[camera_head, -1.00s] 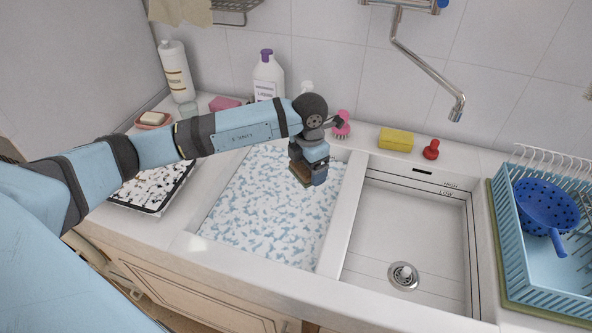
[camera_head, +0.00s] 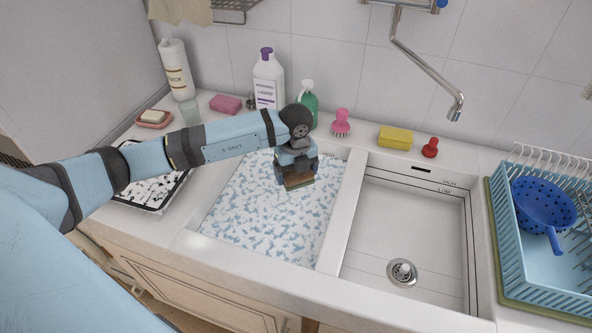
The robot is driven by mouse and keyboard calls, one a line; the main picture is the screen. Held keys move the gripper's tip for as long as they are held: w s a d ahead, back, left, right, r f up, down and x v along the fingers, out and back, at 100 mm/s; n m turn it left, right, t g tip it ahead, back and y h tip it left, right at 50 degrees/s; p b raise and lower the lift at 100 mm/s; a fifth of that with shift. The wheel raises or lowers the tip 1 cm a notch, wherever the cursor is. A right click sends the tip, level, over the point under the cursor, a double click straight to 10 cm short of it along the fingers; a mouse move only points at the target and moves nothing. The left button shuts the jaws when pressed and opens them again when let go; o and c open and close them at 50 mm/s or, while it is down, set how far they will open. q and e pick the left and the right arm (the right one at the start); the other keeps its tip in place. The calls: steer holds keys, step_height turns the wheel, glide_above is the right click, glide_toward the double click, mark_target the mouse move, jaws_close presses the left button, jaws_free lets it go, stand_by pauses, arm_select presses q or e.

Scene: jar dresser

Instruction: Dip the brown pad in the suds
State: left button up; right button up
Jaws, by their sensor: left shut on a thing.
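My left gripper (camera_head: 296,172) is over the back right part of the left sink basin, pointing down. It is shut on the brown pad (camera_head: 298,182), which shows as a thin brown edge with a greenish layer below the fingers. The suds (camera_head: 265,220) fill the left basin as white foam with blue patches. The pad is over the suds; whether it touches them I cannot tell. My right gripper is not in view.
The right basin (camera_head: 400,225) is empty. A yellow sponge (camera_head: 395,137), a red stopper (camera_head: 430,148), a pink brush (camera_head: 341,123) and a green spray bottle (camera_head: 308,103) stand along the back ledge. A blue dish rack (camera_head: 520,250) holds a blue colander (camera_head: 543,205) at right.

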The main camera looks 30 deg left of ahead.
arm_select(q)
steer(key=shift+f+b, duration=4.9)
steer(key=shift+f, duration=2.3)
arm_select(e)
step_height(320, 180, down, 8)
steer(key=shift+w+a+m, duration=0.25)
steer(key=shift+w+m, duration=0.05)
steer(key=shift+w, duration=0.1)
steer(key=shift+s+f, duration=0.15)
arm_select(q)
steer(key=shift+r, duration=0.2)
step_height(320, 180, up, 14)
steer(key=p, duration=1)
steer(key=shift+r, duration=0.15)
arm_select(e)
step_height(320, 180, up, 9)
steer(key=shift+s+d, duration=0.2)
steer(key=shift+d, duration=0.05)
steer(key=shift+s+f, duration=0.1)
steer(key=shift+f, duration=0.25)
